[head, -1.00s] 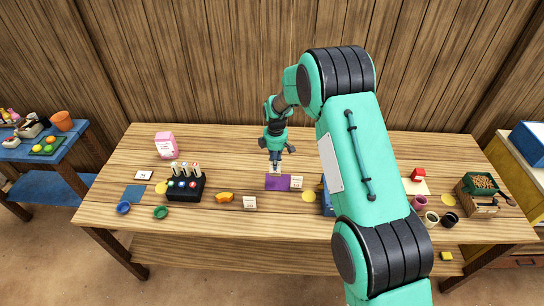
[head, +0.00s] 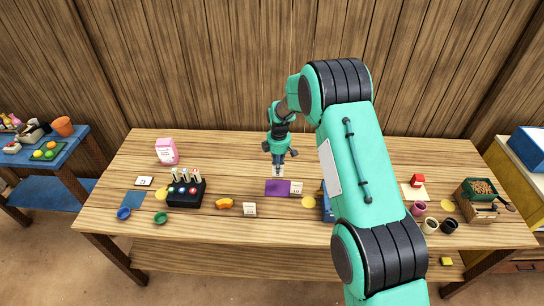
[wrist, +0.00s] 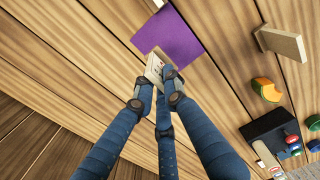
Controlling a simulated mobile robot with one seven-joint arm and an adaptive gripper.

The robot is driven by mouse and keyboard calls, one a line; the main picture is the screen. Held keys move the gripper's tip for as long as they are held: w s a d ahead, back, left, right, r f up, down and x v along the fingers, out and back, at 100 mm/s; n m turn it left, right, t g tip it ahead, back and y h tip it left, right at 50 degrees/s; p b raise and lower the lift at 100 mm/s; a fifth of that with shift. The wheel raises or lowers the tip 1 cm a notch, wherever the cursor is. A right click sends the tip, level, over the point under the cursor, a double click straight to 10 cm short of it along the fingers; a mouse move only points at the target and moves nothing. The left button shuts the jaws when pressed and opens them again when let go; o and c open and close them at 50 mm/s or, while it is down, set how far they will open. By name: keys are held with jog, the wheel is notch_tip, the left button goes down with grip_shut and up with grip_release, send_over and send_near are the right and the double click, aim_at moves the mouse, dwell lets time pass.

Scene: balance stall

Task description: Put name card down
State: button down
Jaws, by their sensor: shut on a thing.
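My gripper (head: 278,168) is shut on a small pale name card (wrist: 153,67), which shows between the fingertips in the wrist view. In the head view the held card is a small light patch (head: 278,174) just behind the purple mat (head: 273,187). The mat also shows in the wrist view (wrist: 170,36), right beside the held card. Whether the held card touches the table is hard to tell. The fingers hide part of it. Another card (head: 297,188) stands at the mat's right end, and one (head: 250,209) stands nearer the front edge.
A black holder (head: 184,200) with several coloured knobs and an orange piece (head: 224,204) lie left of the mat. A yellow disc (head: 308,202) and a blue object (head: 328,208) lie to its right, the latter partly behind my arm. The table behind the mat is clear.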

jog(key=w+a+f, duration=0.1)
jog(key=w+a, duration=0.2)
jog(key=w, duration=0.9)
jog(key=shift+w+a, duration=0.15)
jog(key=shift+w, duration=0.05)
jog(key=shift+f, duration=0.15)
jog(key=shift+f, duration=1.7)
jog(key=shift+f, duration=0.1)
jog(key=c, duration=1.8)
grip_release()
notch_tip(320, 180, up, 12)
